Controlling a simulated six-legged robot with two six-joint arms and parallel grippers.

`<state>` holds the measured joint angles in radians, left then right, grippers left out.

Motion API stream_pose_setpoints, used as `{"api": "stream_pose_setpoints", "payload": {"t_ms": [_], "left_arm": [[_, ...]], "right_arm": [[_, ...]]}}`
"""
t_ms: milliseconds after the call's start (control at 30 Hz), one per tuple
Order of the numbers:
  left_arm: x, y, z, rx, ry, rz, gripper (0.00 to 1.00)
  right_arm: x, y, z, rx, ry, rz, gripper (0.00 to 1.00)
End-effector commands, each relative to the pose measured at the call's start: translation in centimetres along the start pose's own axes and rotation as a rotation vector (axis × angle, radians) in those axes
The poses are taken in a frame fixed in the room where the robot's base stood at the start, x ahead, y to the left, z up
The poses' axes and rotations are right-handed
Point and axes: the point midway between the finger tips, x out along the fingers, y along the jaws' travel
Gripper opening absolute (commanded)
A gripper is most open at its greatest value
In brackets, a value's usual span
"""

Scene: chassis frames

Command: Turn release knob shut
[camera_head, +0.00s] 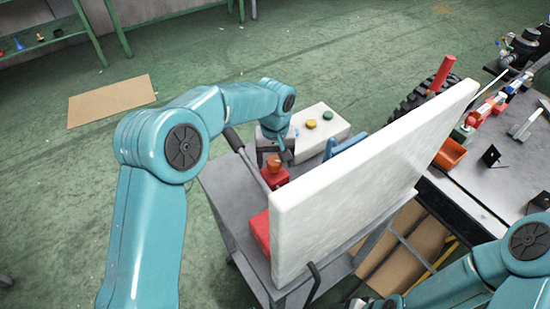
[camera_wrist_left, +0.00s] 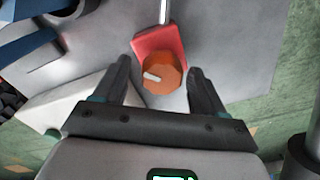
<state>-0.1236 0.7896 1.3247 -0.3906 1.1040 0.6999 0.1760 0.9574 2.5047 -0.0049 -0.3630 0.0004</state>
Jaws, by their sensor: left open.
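The release knob (camera_wrist_left: 163,75) is orange with a white mark and sits on a red block (camera_wrist_left: 160,48) with a metal rod at its end. In the head view the knob (camera_head: 273,164) is on top of the red block (camera_head: 274,178) on the grey cart. My left gripper (camera_wrist_left: 155,85) is open, its two dark fingers on either side of the knob with gaps between. In the head view the left gripper (camera_head: 281,150) is just behind the knob, partly hidden by its own arm. My right arm shows at the lower right, but its gripper is out of view.
A large white panel (camera_head: 370,185) stands upright on the cart close to the right of the knob. A white box (camera_head: 318,130) with coloured buttons is behind. A grey workbench (camera_head: 500,165) with tools and an orange bin (camera_head: 450,153) stands at the right. The green floor at left is mostly clear.

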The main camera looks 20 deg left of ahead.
Motion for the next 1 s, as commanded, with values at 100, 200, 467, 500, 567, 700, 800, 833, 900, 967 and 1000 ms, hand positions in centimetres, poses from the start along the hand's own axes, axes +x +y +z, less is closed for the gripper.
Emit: {"api": "stream_pose_setpoints", "payload": {"t_ms": [100, 200, 467, 500, 567, 700, 800, 833, 900, 967, 1000], "left_arm": [[-0.02, -0.01, 0.01, 0.000, 0.000, 0.000, 0.38], [-0.05, -0.02, 0.02, 0.000, 0.000, 0.000, 0.15], [-0.12, -0.02, 0.04, 0.001, -0.001, -0.001, 0.15], [-0.14, -0.02, 0.04, 0.003, -0.001, 0.000, 0.15], [-0.16, -0.01, 0.04, 0.010, -0.001, 0.000, 0.15], [-0.22, -0.01, 0.03, 0.049, -0.001, 0.000, 0.15], [-0.26, -0.01, 0.02, 0.099, 0.000, 0.000, 0.15], [-0.28, -0.01, 0.02, 0.119, 0.000, 0.000, 0.15], [-0.31, -0.01, 0.02, 0.168, 0.000, 0.000, 0.15], [-0.33, -0.02, 0.01, 0.218, 0.000, 0.000, 0.15], [-0.34, -0.02, 0.01, 0.252, 0.000, 0.000, 0.15]], "right_arm": [[0.00, 0.00, 0.00, 0.000, 0.000, 0.000, 0.64], [0.00, 0.00, 0.00, 0.000, 0.000, 0.000, 0.64], [-0.02, -0.01, 0.01, 0.000, 0.000, 0.000, 0.64], [-0.03, -0.01, 0.01, 0.000, 0.000, 0.000, 0.64], [-0.06, -0.02, 0.01, 0.000, 0.000, 0.000, 0.64], [-0.19, -0.07, 0.01, 0.000, 0.000, 0.000, 0.64], [-0.34, -0.12, 0.01, 0.000, 0.000, 0.000, 0.64], [-0.39, -0.14, 0.01, 0.000, 0.000, 0.000, 0.64], [-0.53, -0.19, 0.01, 0.000, 0.000, 0.000, 0.64], [-0.65, -0.23, 0.01, 0.000, 0.000, 0.000, 0.64], [-0.73, -0.27, 0.02, 0.000, 0.000, 0.000, 0.64]]}}
